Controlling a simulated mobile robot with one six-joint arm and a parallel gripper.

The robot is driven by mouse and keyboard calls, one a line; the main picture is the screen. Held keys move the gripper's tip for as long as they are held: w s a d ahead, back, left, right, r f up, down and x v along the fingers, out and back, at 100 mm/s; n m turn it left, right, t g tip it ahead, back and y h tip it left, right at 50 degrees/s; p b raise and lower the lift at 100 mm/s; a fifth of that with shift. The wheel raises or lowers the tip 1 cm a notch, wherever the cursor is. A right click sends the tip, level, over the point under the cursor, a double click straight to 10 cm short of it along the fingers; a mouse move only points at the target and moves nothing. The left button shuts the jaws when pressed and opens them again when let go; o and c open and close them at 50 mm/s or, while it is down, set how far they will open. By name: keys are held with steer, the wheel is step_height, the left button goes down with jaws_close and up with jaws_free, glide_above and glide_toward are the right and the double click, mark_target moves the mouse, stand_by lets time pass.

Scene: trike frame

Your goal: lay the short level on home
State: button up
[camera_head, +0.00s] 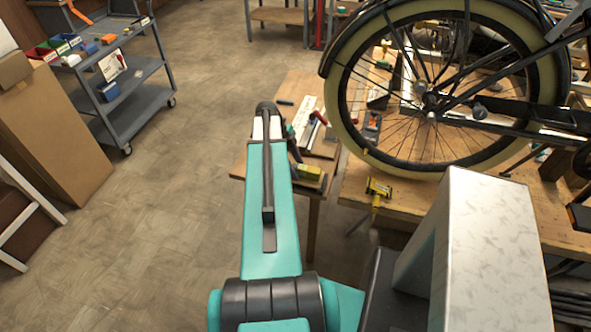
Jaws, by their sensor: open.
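My teal arm stretches away from the camera toward a small wooden table (290,92). My gripper (296,153) shows only as a small dark shape at the right of the arm, above the table's near edge. It is open; its fingertips are hard to make out. A short yellow block (309,172), which may be the short level, lies at that edge, just below and right of the gripper and apart from it as far as I can see. I cannot make out a place marked home. The arm hides part of the table.
A bicycle wheel (346,120) stands over a wooden workbench (480,197) at right. A yellow and black clamp-like tool (378,188) sits at the bench edge. A red-handled tool (319,117) lies on the small table. A grey cart (135,103) and cardboard box (55,140) stand left; floor between is clear.

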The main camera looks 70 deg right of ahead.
jaws_close()
steer(key=shift+r, duration=0.2)
